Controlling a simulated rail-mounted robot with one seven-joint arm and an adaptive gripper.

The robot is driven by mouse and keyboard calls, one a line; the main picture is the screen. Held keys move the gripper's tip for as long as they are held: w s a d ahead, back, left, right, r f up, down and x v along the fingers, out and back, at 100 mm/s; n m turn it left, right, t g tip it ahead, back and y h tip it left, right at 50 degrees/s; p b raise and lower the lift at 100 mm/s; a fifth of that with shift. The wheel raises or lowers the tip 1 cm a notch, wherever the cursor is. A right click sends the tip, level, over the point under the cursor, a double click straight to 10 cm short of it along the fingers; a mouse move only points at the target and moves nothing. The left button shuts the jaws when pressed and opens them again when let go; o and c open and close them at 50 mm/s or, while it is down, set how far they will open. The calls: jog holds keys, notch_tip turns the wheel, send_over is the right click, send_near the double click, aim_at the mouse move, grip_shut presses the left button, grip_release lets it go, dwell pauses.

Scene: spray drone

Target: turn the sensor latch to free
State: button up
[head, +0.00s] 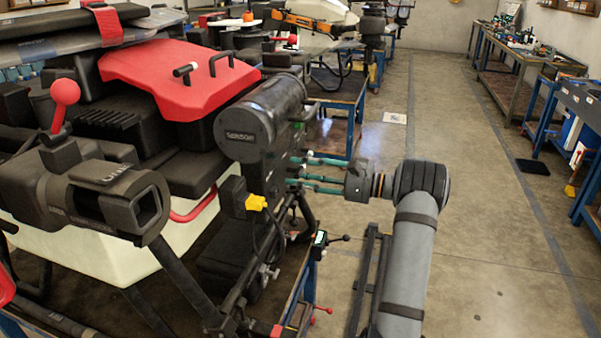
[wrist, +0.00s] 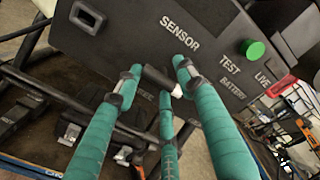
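The black sensor housing (head: 240,135), lettered SENSOR, is on the side of the drone in the head view. Its dark face (wrist: 135,40) fills the upper wrist view, with SENSOR, TEST, BATTERY and LIVE lettering. A short black lever with a white tip (wrist: 162,81), seemingly the sensor latch, sticks out below the SENSOR lettering. My gripper (head: 293,170) reaches the housing from the right. Its teal fingers (wrist: 157,80) are spread around the lever, two above and one below. I cannot tell whether any finger touches it. The lever's root is partly hidden.
A green button (wrist: 252,48) is on the housing face, right of the fingers. A yellow knob (head: 256,203) and a dark cable hang below the housing. A red-knobbed lever (head: 65,93) and red cover (head: 180,75) are at left.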

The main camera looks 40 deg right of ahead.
jog(key=shift+c, duration=0.5)
grip_shut()
jog(key=m, duration=0.3)
jog(key=shift+r+m, duration=0.1)
jog(key=shift+m, duration=0.2)
jog(key=m, duration=0.2)
jog(key=m+p, duration=0.1)
jog(key=m, duration=0.1)
jog(key=shift+s+a+r+m, duration=0.1)
jog(key=shift+r+m, duration=0.05)
jog(key=shift+m, duration=0.15)
jog(key=m+p, duration=0.3)
jog(key=m, duration=0.1)
jog(key=shift+r+m, duration=0.1)
jog(key=shift+m, duration=0.2)
jog(key=shift+s+a+m+p, duration=0.1)
jog(key=shift+m+p, duration=1.4)
jog(key=shift+m, duration=1)
